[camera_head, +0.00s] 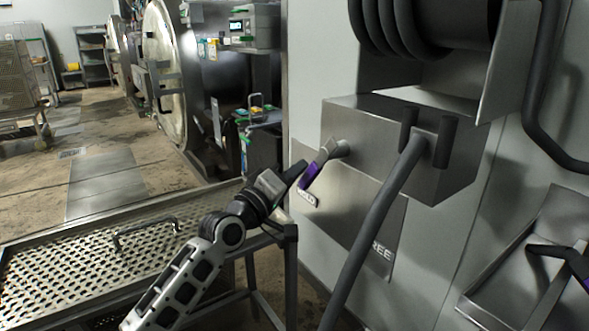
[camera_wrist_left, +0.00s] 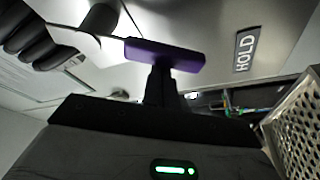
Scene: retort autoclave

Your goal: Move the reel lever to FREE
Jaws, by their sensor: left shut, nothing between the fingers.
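The reel lever (camera_head: 325,160) sticks out from the steel box under the hose reel and ends in a purple grip (camera_head: 309,177). The grip points down and left, beside the HOLD label (camera_head: 306,197). The FREE label (camera_head: 381,252) is lower on the plate, partly hidden by the hose. My left gripper (camera_head: 297,173) is shut and empty, with its tips at the left side of the purple grip. In the left wrist view the shut fingers (camera_wrist_left: 161,75) reach the purple grip (camera_wrist_left: 180,55); whether they touch it I cannot tell. HOLD (camera_wrist_left: 246,50) is to its right there.
A dark hose (camera_head: 375,215) hangs down in front of the box, right of the lever. A perforated steel table (camera_head: 90,265) stands below my left arm. A steel tray (camera_head: 515,275) with a black and purple handled tool is at the right.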

